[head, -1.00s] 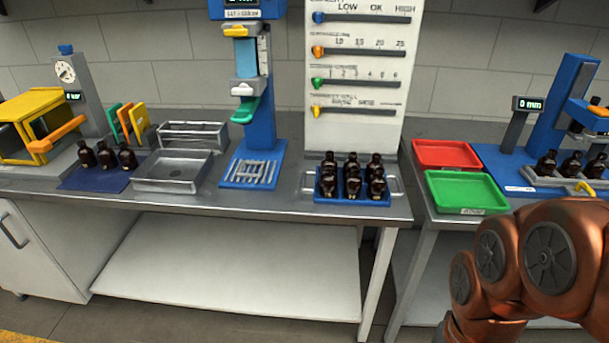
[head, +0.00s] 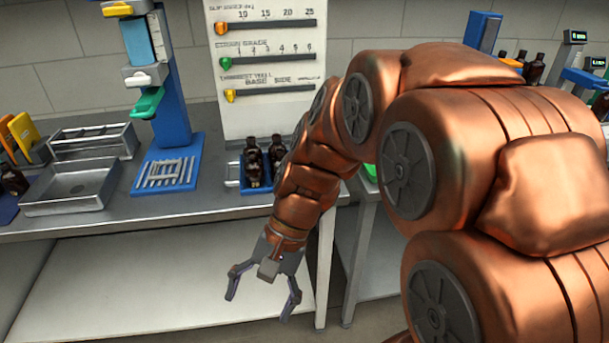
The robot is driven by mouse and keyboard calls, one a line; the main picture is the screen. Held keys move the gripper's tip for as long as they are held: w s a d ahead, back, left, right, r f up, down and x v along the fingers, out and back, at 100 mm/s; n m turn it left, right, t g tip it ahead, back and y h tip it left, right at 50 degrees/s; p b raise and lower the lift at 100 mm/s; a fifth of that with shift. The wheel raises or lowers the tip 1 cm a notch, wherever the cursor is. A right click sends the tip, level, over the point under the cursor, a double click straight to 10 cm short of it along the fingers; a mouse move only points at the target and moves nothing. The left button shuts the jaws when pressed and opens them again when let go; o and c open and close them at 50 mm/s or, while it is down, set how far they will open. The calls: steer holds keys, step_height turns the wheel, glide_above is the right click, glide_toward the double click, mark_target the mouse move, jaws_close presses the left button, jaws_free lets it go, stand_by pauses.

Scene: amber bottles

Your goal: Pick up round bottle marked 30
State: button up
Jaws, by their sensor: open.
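Several dark amber bottles (head: 254,163) stand upright in a blue tray (head: 245,187) on the bench, below the white gauge board. My copper arm hides the right part of this group. The front bottle carries a small marking that I cannot read with certainty, so I cannot tell which bottle is marked 30. Another amber bottle (head: 14,180) stands at the far left edge. More amber bottles (head: 534,70) stand at the back right. My gripper (head: 262,303) is open and empty, pointing down in front of the bench edge, below and apart from the blue tray.
A blue press stand (head: 168,170) stands left of the blue tray. Grey metal trays (head: 72,188) lie farther left. The white gauge board (head: 262,70) rises behind the bottles. A lower white shelf (head: 150,275) runs under the bench. My arm covers much of the right side.

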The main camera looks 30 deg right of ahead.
steer(key=w+d+f+m+t+y+b, duration=0.1)
steer(key=w+d+m+t+y+b, duration=0.25)
steer(key=w+d+m, duration=0.4)
steer(key=w+d+f+m+t+y+b, duration=0.1)
steer(key=w+d+m+t+y+b, duration=0.25)
steer(key=w, duration=0.65)
steer(key=w+d+m+t+h+b, duration=0.1)
steer(key=d+m+t, duration=0.2)
steer(key=d, duration=0.4)
steer(key=w+d+m+t+h+b, duration=0.1)
steer(key=w+d+m+t, duration=0.1)
steer(key=d, duration=0.5)
steer(key=w+d+m+t+h+b, duration=0.1)
steer(key=d+m+t, duration=0.3)
steer(key=d, duration=0.4)
steer(key=shift+w+f+m+t+b, duration=0.3)
steer(key=shift+w+t+b, duration=0.1)
steer(key=shift+w, duration=0.15)
steer(key=shift+w+d, duration=0.1)
steer(key=shift+w, duration=0.05)
steer(key=shift+d+x, duration=0.25)
steer(key=shift+x, duration=3.45)
steer(key=shift+w+r, duration=0.1)
steer(key=shift+w, duration=0.05)
steer(key=c, duration=1.3)
